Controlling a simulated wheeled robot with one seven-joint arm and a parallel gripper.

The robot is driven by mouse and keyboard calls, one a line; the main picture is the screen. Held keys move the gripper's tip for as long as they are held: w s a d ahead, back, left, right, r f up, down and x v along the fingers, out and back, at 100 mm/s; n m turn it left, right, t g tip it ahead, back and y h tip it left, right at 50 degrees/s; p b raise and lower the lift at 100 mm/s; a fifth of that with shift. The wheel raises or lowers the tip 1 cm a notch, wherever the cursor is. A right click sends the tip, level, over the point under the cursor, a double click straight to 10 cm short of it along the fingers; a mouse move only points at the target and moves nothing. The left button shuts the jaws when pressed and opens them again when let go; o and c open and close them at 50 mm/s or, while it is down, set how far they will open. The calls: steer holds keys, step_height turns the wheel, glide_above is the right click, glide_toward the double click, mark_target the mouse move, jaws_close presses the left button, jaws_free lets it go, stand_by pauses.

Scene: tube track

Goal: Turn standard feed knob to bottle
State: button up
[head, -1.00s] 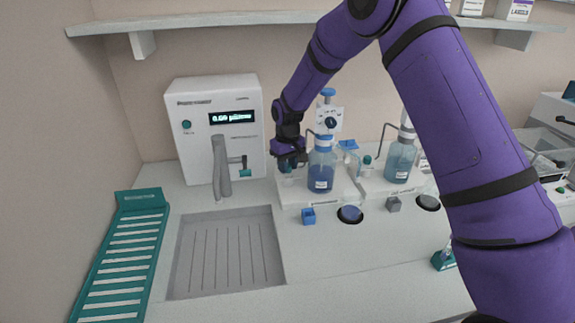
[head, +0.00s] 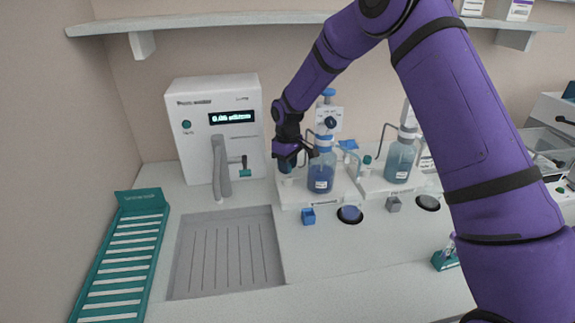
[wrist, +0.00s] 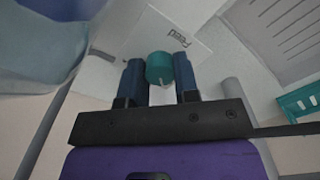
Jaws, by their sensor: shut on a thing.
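The standard feed knob, a round teal knob (wrist: 160,68), sits between the two blue fingers of my gripper (wrist: 160,80) in the wrist view, beside a white plate marked "Feed" (wrist: 176,38). The gripper is shut on it. A pale line runs down from the knob toward the gripper. In the head view my gripper (head: 287,163) hides the knob at the left of the dispenser. The bottle with blue liquid (head: 321,172) stands upright just right of my gripper. A large, blurred bottle (wrist: 42,55) fills the wrist view's upper left.
A second dispenser carries a paler bottle (head: 400,160) and its own teal knob (head: 367,160). A white water unit (head: 215,125) with a grey spout stands left, above a sink (head: 230,255). A teal rack (head: 125,250) lies far left. Small blue (head: 308,216) and grey cubes sit in front.

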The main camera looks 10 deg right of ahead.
steer(key=o, duration=0.9)
steer(key=shift+r, duration=0.3)
step_height(320, 180, up, 3)
steer(key=shift+r, duration=0.15)
steer(key=s, duration=0.5)
steer(key=s+d, duration=0.1)
steer(key=s, duration=0.4)
steer(key=s+d+r, duration=0.1)
steer(key=s, duration=0.5)
steer(key=shift+r, duration=0.1)
